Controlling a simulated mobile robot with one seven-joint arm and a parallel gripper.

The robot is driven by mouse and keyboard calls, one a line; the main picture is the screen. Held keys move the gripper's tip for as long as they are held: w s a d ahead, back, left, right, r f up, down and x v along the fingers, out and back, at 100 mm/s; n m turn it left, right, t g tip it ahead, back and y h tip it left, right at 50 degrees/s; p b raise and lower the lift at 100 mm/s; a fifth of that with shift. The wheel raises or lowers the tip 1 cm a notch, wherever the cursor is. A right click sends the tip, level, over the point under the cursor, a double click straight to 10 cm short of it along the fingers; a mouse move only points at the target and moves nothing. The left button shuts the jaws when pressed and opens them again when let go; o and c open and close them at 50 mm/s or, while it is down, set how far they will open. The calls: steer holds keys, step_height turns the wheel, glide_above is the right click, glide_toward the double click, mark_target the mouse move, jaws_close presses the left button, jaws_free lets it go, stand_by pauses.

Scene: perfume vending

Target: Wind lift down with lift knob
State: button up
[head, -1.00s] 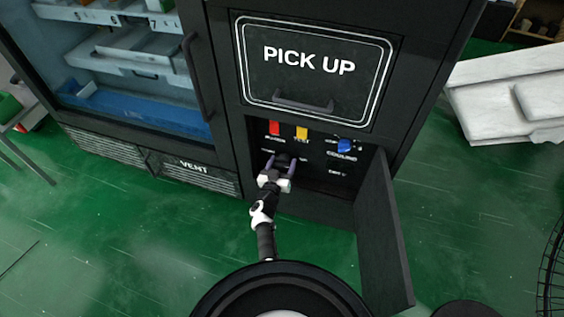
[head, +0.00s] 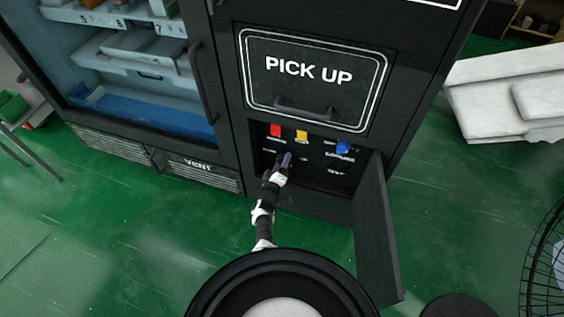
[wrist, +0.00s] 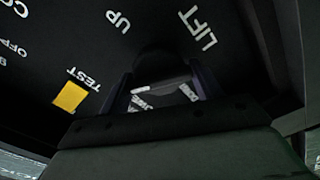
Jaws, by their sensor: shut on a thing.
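The lift knob (wrist: 158,64) is dark and round in the wrist view, between my two fingers, below the white LIFT and UP lettering on the black panel. My gripper (wrist: 163,86) is shut on the knob, one finger on each side. In the head view my gripper (head: 286,160) reaches into the open control recess, its fingers seen nearly edge-on. There the knob is hidden behind the fingers. The lower part of the knob's surroundings is covered by my gripper in the wrist view.
A red switch (head: 275,130), a yellow switch (head: 302,136) and a blue knob (head: 343,147) sit along the recess top. The recess door (head: 376,235) hangs open on the right. The PICK UP hatch (head: 312,80) above is shut.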

steer(key=shift+f+n+p, duration=0.15)
steer(key=shift+n+p, duration=0.15)
steer(key=shift+n, duration=2)
steer(key=o, duration=1)
steer(key=shift+c, duration=0.2)
steer(key=p+v, duration=0.5)
steer(key=v, duration=0.9)
steer(key=shift+p, duration=0.3)
